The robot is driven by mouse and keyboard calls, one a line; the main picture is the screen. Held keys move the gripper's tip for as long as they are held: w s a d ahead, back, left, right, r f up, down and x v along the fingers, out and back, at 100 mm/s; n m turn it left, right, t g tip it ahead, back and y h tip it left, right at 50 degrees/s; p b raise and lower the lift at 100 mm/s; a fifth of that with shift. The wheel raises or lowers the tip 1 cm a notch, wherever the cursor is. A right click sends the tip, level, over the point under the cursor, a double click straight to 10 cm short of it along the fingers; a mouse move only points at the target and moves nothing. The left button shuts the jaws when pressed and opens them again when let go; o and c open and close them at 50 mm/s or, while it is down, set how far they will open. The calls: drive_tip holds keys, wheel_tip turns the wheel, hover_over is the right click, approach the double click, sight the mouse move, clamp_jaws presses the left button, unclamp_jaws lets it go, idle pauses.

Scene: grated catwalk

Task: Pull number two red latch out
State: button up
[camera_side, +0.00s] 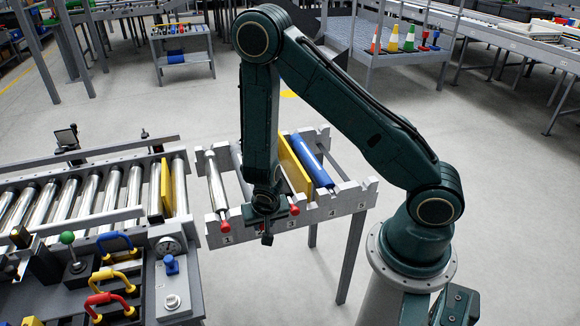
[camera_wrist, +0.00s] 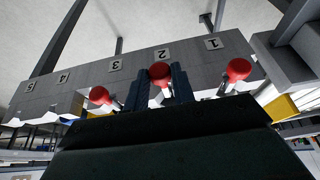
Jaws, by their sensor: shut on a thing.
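The number two red latch (camera_wrist: 160,72) is a round red knob under the "2" plate in the wrist view. My gripper (camera_wrist: 162,80) has its two dark fingers on either side of it and is shut on it. In the side view, my gripper (camera_side: 264,212) hides this latch at the front of the grey rack (camera_side: 340,205). The number one red latch (camera_side: 224,227) is left of my gripper, and it also shows in the wrist view (camera_wrist: 238,70). The number three red latch (camera_side: 294,210) is to the right, also in the wrist view (camera_wrist: 100,95).
The rack holds steel rollers (camera_side: 216,180), a yellow bar (camera_side: 295,165) and a blue roller (camera_side: 312,160). A roller conveyor (camera_side: 100,195) and a control panel with coloured handles (camera_side: 172,285) stand close by on the left. The floor in front of the rack is clear.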

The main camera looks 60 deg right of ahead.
drive_tip(key=shift+s+a, duration=0.2)
drive_tip(key=shift+a, duration=0.05)
drive_tip(key=o, duration=1)
drive_tip(key=shift+r, duration=0.15)
drive_tip(key=v, duration=1.3)
drive_tip(key=shift+s+r, duration=0.1)
drive_tip(key=shift+r, duration=0.1)
